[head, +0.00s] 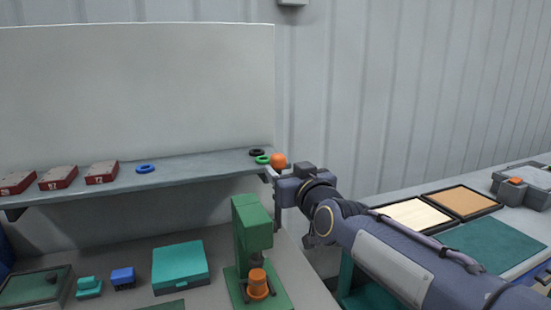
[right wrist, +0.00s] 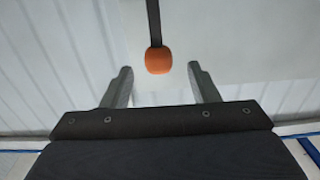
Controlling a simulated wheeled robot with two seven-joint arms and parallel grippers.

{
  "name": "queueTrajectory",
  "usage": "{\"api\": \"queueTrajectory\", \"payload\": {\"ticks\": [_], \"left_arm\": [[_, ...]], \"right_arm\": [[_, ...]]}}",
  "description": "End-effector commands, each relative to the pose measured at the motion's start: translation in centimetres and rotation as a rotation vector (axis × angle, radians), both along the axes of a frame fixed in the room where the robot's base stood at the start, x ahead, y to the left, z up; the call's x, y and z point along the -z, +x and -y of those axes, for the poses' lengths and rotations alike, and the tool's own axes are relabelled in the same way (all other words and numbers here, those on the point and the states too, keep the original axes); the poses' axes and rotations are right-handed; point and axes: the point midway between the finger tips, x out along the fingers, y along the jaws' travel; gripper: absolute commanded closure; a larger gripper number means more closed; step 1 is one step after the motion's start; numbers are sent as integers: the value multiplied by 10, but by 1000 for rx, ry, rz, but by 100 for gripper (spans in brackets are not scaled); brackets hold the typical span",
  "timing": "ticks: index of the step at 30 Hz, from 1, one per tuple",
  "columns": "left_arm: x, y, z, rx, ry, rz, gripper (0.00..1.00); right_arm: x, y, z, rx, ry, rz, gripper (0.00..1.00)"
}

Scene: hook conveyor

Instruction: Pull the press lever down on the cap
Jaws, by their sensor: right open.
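The green press (head: 253,230) stands on the table with an orange cap (head: 258,284) under its dark ram. The press lever's orange knob (head: 278,160) is up, above the top of the press at its right. My right gripper (head: 276,190) is just below the knob in the head view. In the right wrist view, the open fingers (right wrist: 159,74) lie either side of the knob (right wrist: 159,61), which sits at or slightly beyond the fingertips on a dark bar (right wrist: 153,22). I see no contact. My left gripper is not in view.
A shelf (head: 200,168) behind holds red boxes (head: 58,178), a blue ring (head: 145,169), and black and green rings. A teal box (head: 180,265) and a blue block (head: 123,277) lie left of the press. Trays (head: 465,201) are on the right table.

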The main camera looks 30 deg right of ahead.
Motion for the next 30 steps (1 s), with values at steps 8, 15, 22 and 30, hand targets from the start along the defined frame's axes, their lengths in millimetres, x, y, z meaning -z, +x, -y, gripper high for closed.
{"api": "queueTrajectory", "payload": {"ticks": [8,15,22,30], "left_arm": [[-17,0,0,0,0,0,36],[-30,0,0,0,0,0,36],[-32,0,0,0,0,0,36],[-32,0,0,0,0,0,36]], "right_arm": [[-7,36,11,8,-4,14,45],[-7,68,19,7,-6,15,45],[-5,77,20,7,-7,16,45],[-4,76,20,7,-7,16,59]]}}
